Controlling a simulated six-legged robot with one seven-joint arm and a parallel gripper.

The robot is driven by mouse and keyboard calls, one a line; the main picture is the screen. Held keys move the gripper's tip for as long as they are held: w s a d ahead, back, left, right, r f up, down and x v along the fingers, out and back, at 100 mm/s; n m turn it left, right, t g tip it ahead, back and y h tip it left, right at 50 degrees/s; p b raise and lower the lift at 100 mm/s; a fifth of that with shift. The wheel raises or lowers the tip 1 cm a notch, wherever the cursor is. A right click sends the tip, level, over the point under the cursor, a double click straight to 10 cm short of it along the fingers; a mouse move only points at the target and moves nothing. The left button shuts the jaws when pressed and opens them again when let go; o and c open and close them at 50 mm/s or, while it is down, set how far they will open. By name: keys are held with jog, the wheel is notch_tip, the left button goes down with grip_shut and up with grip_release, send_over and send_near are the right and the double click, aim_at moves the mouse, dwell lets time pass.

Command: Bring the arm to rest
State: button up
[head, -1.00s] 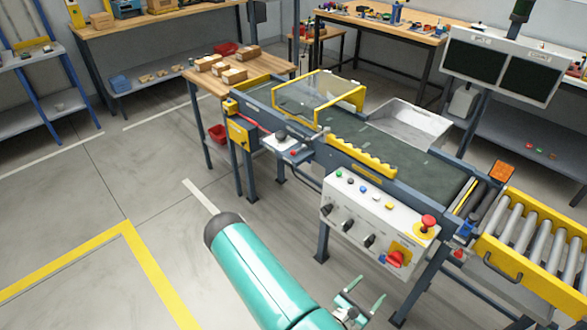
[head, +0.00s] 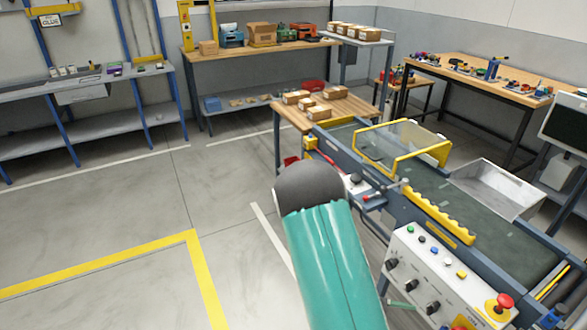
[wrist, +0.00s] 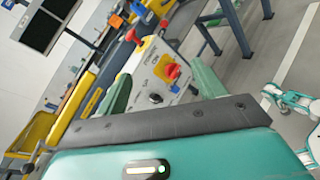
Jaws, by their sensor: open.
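My arm (head: 330,265) rises from the bottom of the head view, teal with a dark rounded joint at its top. It covers part of the floor and the near side of the conveyor. My gripper (wrist: 160,72) shows in the wrist view with its two green fingers apart and nothing between them. Beyond the fingers is the control panel (wrist: 150,60) with a red rotary switch; I see no contact with it. In the head view only a small green fingertip shows beside the arm, in front of the panel (head: 425,270).
The conveyor (head: 450,205) with a yellow-framed guard (head: 400,150) runs along the right. A wooden table (head: 290,115) with cardboard boxes stands at its far end. Blue shelving (head: 75,120) stands at the left back. Open floor with a yellow line (head: 110,265) lies to the left.

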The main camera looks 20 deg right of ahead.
jog(key=w+a+r+m+t+y, duration=0.1)
jog(key=a+r+m+t+y, duration=0.2)
jog(key=a+r+t+y, duration=0.3)
jog(key=w+a+r+m+t+y, duration=0.1)
jog(key=a+r+m+t+y, duration=0.2)
jog(key=a+r, duration=1.4)
notch_tip(320, 180, up, 6)
jog(key=t+y, duration=0.3)
jog(key=y, duration=0.2)
jog(key=shift+w+a+m+y, duration=0.25)
jog(key=shift+w+m+y, duration=0.05)
jog(key=shift+w+m, duration=0.1)
jog(key=c, duration=0.7)
jog(key=shift+d, duration=0.15)
